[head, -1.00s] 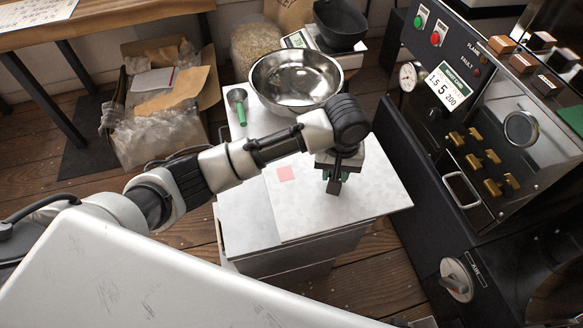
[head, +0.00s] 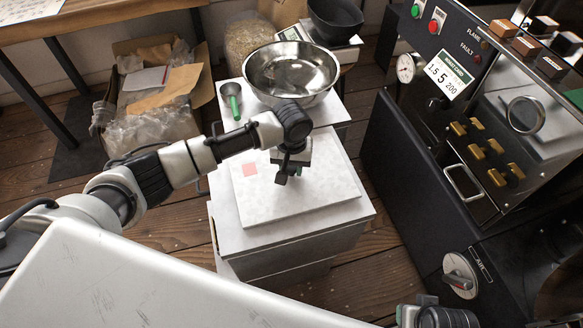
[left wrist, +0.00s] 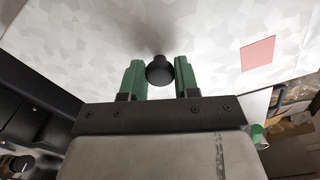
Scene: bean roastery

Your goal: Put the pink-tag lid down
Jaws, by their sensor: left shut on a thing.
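The lid (head: 315,195) is a flat pale square panel with a pink tag (head: 250,170) near its left edge and a dark round knob (left wrist: 160,72). My left gripper (head: 290,168) is shut on the knob from above, its green fingers on either side of it in the left wrist view. The lid lies level over the top of a white box (head: 290,248), whose rim shows around its near and right sides. I cannot tell whether the lid touches the box top. The pink tag also shows in the left wrist view (left wrist: 258,53). My right gripper's fingers are out of view.
A steel bowl (head: 291,72) and a green-handled scoop (head: 232,100) stand just behind the lid. A dark roaster (head: 440,170) stands to the right. A carton with plastic wrap (head: 155,125) is on the floor at back left. Wooden floor is clear beside the box.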

